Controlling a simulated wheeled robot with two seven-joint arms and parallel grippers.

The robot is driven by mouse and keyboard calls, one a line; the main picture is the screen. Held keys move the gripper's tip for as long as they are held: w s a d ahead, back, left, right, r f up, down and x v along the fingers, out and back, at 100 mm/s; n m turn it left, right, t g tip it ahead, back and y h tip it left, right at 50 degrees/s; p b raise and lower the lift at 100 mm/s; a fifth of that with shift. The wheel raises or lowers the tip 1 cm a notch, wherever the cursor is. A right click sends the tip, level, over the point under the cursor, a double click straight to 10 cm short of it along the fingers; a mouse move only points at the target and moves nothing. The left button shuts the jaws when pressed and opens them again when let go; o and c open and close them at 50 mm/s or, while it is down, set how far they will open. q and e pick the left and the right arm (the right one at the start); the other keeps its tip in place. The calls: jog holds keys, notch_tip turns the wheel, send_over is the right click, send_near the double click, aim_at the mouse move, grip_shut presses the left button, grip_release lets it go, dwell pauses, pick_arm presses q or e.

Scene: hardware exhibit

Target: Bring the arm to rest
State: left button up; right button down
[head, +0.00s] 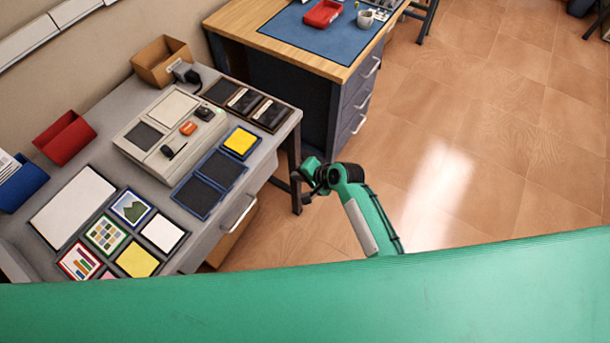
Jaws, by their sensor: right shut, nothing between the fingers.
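My right gripper (303,187) is at the end of a green arm that rises from behind the large green surface at the bottom. It is small and dark here, shut and empty, just off the right edge of the grey table (283,134). It appears over the floor beside the table's dark leg, apart from the things on the tabletop. My left gripper is not in view.
The grey table bears a beige device (150,145), cards, dark trays, a red bin (65,138), a blue bin (22,183) and a cardboard box (160,62). A wooden desk (235,20) stands behind. Tiled floor (480,150) on the right is clear.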

jog(key=shift+v, duration=1.3)
